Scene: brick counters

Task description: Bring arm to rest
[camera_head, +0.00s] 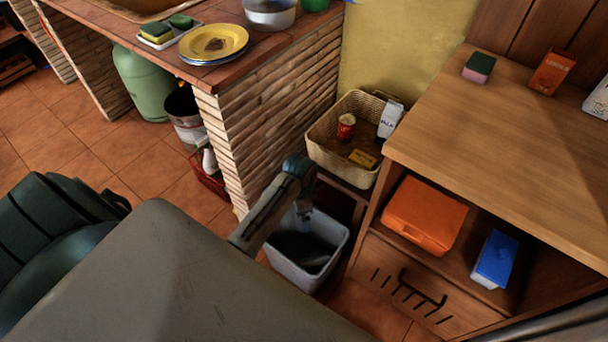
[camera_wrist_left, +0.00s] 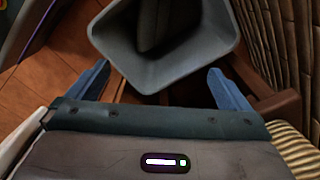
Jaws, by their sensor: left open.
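My left arm (camera_head: 268,212) reaches from the lower left to the gap between the brick counter and the wooden cabinet. Its left gripper (camera_wrist_left: 159,68) points down over a grey bin (camera_head: 333,236). In the left wrist view the two blue fingers stand wide apart with nothing between them, and the grey bin (camera_wrist_left: 196,70) is below and beyond them. A dark grey shape (camera_head: 303,248) lies inside the bin; I cannot tell what it is. In the head view the fingers are mostly hidden by the wrist. My right gripper is not in view.
The brick counter (camera_head: 262,110) is close on the left, the wooden cabinet (camera_head: 440,120) on the right. A wicker basket (camera_head: 326,157) holding a few items sits behind the wrist. An orange box (camera_head: 425,214) and blue-lidded box (camera_head: 494,258) sit on the cabinet shelf.

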